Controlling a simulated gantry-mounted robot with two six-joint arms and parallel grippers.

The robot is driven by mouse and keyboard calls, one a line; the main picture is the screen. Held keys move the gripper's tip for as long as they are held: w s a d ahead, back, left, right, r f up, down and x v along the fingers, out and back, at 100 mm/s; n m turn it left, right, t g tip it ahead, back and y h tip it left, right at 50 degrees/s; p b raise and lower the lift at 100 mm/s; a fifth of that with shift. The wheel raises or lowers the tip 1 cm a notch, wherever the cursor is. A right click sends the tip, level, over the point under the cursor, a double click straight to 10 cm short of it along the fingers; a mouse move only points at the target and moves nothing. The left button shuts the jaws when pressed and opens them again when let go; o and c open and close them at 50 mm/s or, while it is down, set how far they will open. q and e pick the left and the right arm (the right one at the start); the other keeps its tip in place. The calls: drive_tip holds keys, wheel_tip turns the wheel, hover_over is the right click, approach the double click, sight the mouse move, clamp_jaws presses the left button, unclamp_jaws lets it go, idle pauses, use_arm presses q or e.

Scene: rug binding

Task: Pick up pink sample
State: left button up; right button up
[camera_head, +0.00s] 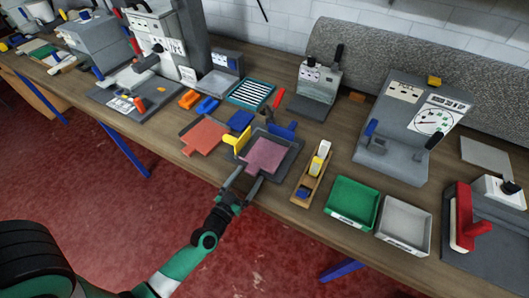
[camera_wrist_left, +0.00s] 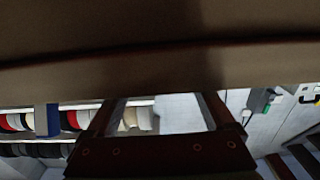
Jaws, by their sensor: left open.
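The pink sample (camera_head: 265,156), a flat square piece with a tab toward the front, lies in a dark grey tray (camera_head: 292,152) near the table's front edge in the head view. My left gripper (camera_head: 244,178) is open, with its two fingers at the front edge of that tray, just short of the sample and apparently not around it. In the left wrist view the gripper (camera_wrist_left: 160,112) shows from behind with nothing visible between its fingers. The sample cannot be made out there. My right gripper is in neither view.
A salmon-orange sample (camera_head: 204,134) lies on the left. A yellow block (camera_head: 243,139) and a blue block (camera_head: 283,130) stand at the tray. A wooden holder (camera_head: 312,178), green bin (camera_head: 352,202) and grey bin (camera_head: 404,226) are to the right. Machines line the back.

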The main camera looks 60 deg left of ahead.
use_arm(q)
clamp_jaws()
idle(0.5)
drive_tip(key=shift+r, duration=0.1)
